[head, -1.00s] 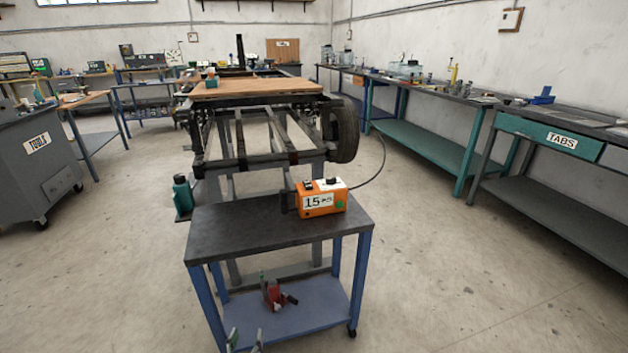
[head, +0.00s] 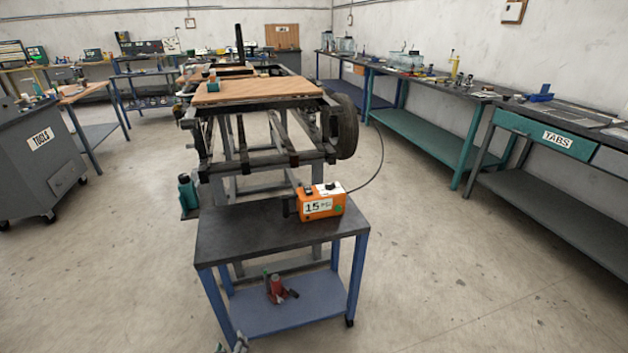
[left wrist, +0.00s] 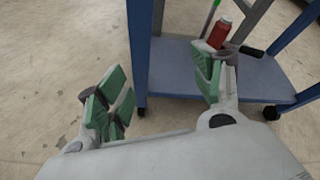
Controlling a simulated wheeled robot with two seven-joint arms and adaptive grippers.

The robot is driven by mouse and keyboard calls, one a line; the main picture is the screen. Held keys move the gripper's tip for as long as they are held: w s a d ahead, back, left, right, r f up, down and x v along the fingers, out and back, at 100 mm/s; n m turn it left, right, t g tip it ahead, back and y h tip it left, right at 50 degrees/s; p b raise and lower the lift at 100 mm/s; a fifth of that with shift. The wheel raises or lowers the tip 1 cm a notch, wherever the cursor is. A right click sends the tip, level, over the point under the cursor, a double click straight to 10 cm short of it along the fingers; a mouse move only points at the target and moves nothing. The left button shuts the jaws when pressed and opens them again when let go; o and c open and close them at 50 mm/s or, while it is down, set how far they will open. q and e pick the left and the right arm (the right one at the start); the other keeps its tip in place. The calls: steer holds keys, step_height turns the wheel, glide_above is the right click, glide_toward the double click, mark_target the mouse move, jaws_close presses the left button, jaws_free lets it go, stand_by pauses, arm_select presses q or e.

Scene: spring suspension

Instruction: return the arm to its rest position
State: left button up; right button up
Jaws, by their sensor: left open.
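My left gripper (head: 233,346) shows only as its fingertips at the bottom edge of the head view, in front of the blue cart (head: 213,310). In the left wrist view its two green-padded fingers (left wrist: 162,92) are spread wide with nothing between them. The cart's lower shelf (left wrist: 180,72) and a red bottle jack (left wrist: 219,32) lie beyond the right finger, which overlaps the jack in the picture. The jack also stands on the lower shelf in the head view (head: 276,288). My right gripper is not in view.
An orange box marked 15 (head: 319,203) sits on the cart's dark top (head: 240,235). A vehicle frame (head: 265,155) with a wheel (head: 346,127) stands behind. A grey tool cabinet (head: 45,160) is at left, a teal workbench (head: 425,125) at right. Floor beside the cart is clear.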

arm_select(q)
steer(key=s+a+n+g+p, duration=0.3)
steer(key=s+n+g+p, duration=0.5)
steer(key=s+n+p, duration=1)
steer(key=s+d+r+n+g+h+p, duration=0.1)
steer(key=s+p, duration=0.3)
steer(key=s, duration=0.4)
steer(key=s+d+r+n+g+h+p, duration=0.1)
steer(key=s+d+r+n+p, duration=0.2)
steer(key=s, duration=0.6)
steer(key=s+d+r+n+g+h+p, duration=0.1)
steer(key=s+r+n+p, duration=0.3)
steer(key=s+p, duration=0.2)
steer(key=shift+s+d+g, duration=0.4)
steer(key=shift+s, duration=0.95)
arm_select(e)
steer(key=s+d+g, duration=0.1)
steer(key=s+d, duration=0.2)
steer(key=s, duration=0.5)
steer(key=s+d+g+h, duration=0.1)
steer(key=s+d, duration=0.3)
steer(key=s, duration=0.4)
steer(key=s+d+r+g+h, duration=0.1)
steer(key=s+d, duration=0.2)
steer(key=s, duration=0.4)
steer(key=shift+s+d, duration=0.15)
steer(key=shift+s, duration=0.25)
arm_select(q)
steer(key=shift+r, duration=0.1)
